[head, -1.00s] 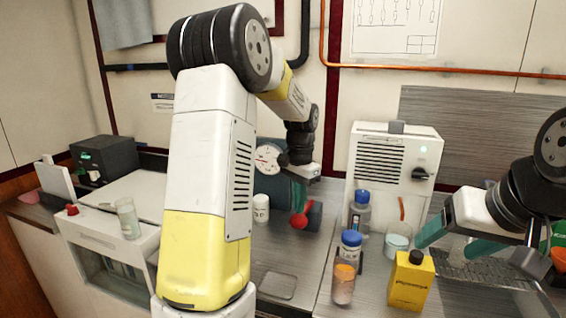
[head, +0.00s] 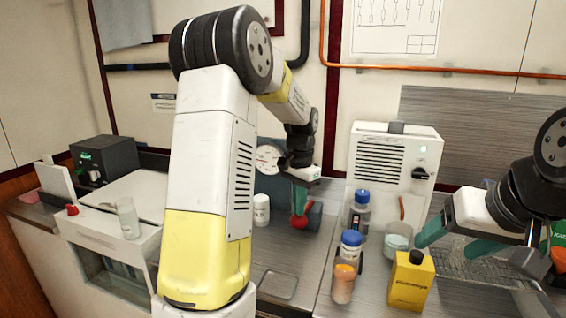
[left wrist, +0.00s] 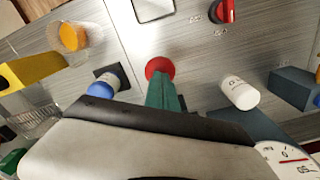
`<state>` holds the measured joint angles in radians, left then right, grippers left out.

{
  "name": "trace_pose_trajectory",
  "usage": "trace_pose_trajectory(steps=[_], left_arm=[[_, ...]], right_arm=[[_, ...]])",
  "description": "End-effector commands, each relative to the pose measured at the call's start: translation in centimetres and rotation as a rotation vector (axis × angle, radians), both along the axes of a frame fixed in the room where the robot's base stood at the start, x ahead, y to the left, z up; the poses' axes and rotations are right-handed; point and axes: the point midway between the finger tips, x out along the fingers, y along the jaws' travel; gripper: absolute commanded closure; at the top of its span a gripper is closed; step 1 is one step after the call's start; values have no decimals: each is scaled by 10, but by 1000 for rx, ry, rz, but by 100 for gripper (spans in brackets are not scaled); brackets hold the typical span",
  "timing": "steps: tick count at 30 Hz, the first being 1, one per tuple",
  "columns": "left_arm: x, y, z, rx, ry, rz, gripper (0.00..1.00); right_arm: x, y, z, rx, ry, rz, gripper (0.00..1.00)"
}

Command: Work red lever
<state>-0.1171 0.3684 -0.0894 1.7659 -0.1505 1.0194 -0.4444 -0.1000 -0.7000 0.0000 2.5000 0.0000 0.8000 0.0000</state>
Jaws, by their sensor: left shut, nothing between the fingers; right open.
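The red lever's round knob (head: 299,223) shows at the middle of the bench, in front of a dark block. In the left wrist view a round red knob (left wrist: 160,66) lies right at the tips of my left gripper's teal fingers. My left gripper (head: 298,208) points down, shut and empty, with its fingers over the knob; I cannot tell whether they touch it. The fingers and arm hide part of the lever. My right gripper (head: 447,240) is open at the right, beside the yellow box and well away from the lever.
A white bottle (head: 261,209) stands left of the lever. Blue-capped bottles (head: 359,212), an orange-filled jar (head: 343,283) and a yellow box (head: 411,281) stand to its right. A red switch (left wrist: 226,10) shows in the left wrist view. Bare bench lies in front of the lever.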

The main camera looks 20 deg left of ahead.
Motion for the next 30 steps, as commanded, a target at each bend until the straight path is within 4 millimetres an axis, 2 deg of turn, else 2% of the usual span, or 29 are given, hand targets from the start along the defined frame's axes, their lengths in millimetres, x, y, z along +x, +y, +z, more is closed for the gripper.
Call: trace_pose_trajectory(steps=[30], left_arm=[[1,0,-52,-1,-3,0,100]], right_arm=[[0,0,0,0,0,0,31]])
